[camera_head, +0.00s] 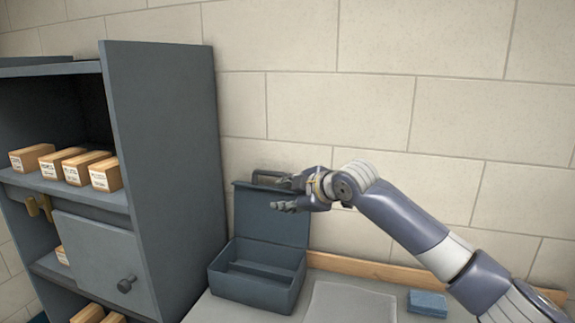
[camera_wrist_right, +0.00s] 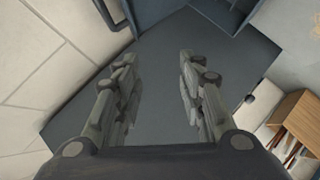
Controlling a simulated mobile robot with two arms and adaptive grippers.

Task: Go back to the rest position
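My right gripper (camera_head: 278,193) comes in from the right in the head view, in front of the wall and near the top of the raised lid of a grey box. Its fingers are spread apart with nothing seen between them. In the right wrist view, the two fingers of the right gripper (camera_wrist_right: 158,85) also stand apart, with a plain dark grey surface beyond them. My left gripper is not in view.
The open grey box (camera_head: 250,292) stands on the worktop with its lid (camera_head: 270,225) up. A grey cabinet (camera_head: 165,160) with wooden-looking boxes (camera_head: 78,168) stands at left. A blue block (camera_head: 427,303) lies at right on the worktop.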

